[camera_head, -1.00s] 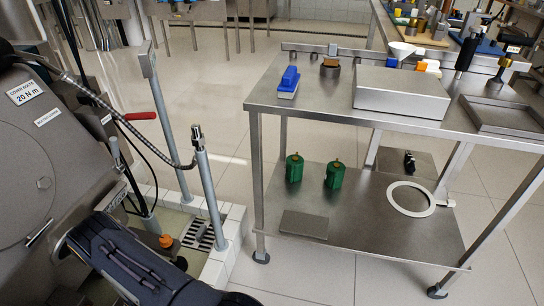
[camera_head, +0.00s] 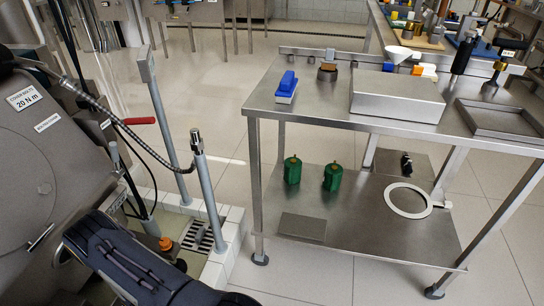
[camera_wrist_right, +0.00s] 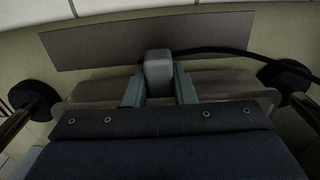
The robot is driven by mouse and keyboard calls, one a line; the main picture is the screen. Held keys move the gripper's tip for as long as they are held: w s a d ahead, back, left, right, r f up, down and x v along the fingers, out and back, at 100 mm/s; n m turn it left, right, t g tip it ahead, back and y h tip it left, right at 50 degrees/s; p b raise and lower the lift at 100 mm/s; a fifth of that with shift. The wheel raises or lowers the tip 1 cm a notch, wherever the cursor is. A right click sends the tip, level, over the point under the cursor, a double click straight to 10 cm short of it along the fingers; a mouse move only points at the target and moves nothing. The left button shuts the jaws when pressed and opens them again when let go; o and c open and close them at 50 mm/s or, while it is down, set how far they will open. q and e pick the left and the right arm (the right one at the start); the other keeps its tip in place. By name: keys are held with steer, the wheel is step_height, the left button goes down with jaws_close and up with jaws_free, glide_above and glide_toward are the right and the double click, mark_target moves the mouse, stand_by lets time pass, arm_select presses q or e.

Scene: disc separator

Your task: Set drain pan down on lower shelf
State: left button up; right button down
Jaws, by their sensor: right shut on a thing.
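In the right wrist view my right gripper (camera_wrist_right: 160,92) is shut, its two grey fingers on either side of a pale grey block. A wide grey-brown body, which looks like the drain pan (camera_wrist_right: 232,84), spans behind the fingers; its far parts are hidden. In the head view a dark-sleeved arm of mine (camera_head: 135,262) reaches toward the machine at lower left; its gripper and the pan are hidden there. The lower shelf (camera_head: 365,235) of the steel table is at centre right. My left gripper is not in view.
Bare shelf lies between plate and ring. Upright posts (camera_head: 207,190) stand between machine and table.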

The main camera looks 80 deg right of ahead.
steer(key=shift+r+p, duration=1.1)
steer(key=shift+r, duration=0.9)
